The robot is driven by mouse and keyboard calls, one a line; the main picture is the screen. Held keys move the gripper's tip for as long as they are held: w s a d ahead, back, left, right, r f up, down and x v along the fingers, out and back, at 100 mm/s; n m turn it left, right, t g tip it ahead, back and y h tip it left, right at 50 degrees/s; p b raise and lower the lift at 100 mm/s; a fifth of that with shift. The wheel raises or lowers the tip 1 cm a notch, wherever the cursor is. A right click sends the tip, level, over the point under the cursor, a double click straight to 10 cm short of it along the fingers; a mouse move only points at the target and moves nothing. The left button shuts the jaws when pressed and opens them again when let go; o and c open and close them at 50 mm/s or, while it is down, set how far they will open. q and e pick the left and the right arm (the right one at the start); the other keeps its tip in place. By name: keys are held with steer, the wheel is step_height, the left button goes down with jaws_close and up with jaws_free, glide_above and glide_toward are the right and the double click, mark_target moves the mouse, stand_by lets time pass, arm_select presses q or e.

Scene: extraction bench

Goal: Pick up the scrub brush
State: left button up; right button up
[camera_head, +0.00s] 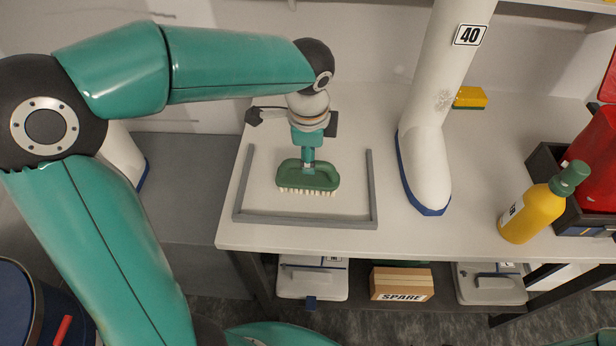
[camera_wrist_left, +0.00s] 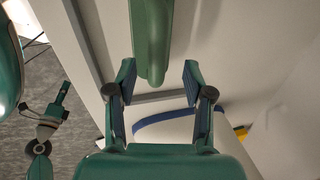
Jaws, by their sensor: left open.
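The scrub brush (camera_head: 308,176) has a green body and pale bristles. It sits inside a grey three-sided frame (camera_head: 310,219) on the white bench, bristles toward the near side. My left gripper (camera_head: 308,160) is over the brush, pointing down, at its top edge. In the left wrist view the left gripper (camera_wrist_left: 159,72) is open, its two fingers apart with the end of the brush (camera_wrist_left: 152,40) between and beyond them. Contact cannot be told. A small teal and grey arm end (camera_wrist_left: 46,125) at the left of the wrist view appears to be my right gripper; its jaws are unclear.
A white column (camera_head: 428,150) marked 40 stands right of the frame. A yellow bottle (camera_head: 530,215) with a green cap, a red container (camera_head: 597,150) in a dark tray and a yellow sponge (camera_head: 470,97) are farther right. A SPARE box (camera_head: 401,283) is on the shelf below.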

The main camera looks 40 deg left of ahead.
arm_select(q)
steer(key=f, duration=0.4)
steer(key=shift+w+a+f, duration=0.2)
steer(key=shift+w+f, duration=0.05)
steer(key=shift+f, duration=0.05)
jaws_close()
